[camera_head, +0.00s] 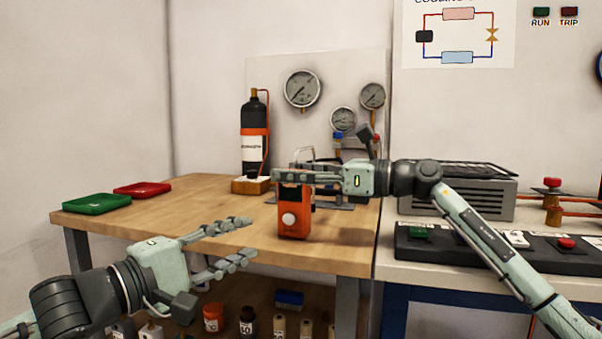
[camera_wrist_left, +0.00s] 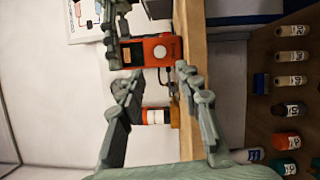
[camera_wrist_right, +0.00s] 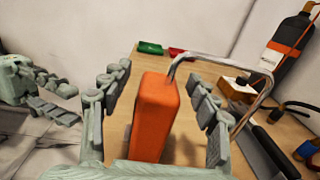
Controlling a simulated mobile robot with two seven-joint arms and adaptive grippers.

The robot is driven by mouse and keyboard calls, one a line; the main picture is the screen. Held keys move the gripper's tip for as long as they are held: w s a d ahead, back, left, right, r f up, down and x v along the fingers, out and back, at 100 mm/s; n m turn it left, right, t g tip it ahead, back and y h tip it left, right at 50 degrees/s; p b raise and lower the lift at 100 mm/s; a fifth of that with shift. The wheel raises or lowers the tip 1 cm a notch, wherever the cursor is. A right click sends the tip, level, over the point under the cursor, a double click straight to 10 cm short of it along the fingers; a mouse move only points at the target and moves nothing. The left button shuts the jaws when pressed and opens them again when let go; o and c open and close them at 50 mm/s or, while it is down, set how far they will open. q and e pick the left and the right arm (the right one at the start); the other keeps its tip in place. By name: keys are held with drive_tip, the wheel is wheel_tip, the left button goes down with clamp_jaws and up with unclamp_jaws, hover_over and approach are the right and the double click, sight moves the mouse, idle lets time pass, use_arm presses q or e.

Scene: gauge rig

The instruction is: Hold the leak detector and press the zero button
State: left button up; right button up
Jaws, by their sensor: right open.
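The leak detector (camera_head: 294,210) is an orange box standing upright near the front edge of the wooden table. A round white button (camera_head: 289,219) is on its front face; the button also shows in the left wrist view (camera_wrist_left: 160,52). My right gripper (camera_head: 277,176) comes from the right at the detector's upper part. In the right wrist view the orange body (camera_wrist_right: 153,115) stands between its open fingers, with gaps visible. My left gripper (camera_head: 250,238) is open and empty at the lower left, its fingers pointing right toward the detector, apart from it.
A green tray (camera_head: 97,204) and a red tray (camera_head: 142,189) lie at the table's left. A black cylinder (camera_head: 254,140) and gauges (camera_head: 302,89) stand behind. A switch panel (camera_head: 480,244) is at the right. Small bottles (camera_head: 248,321) stand below the table.

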drive_tip(key=c, duration=1.4)
use_arm(q)
clamp_jaws()
idle(0.5)
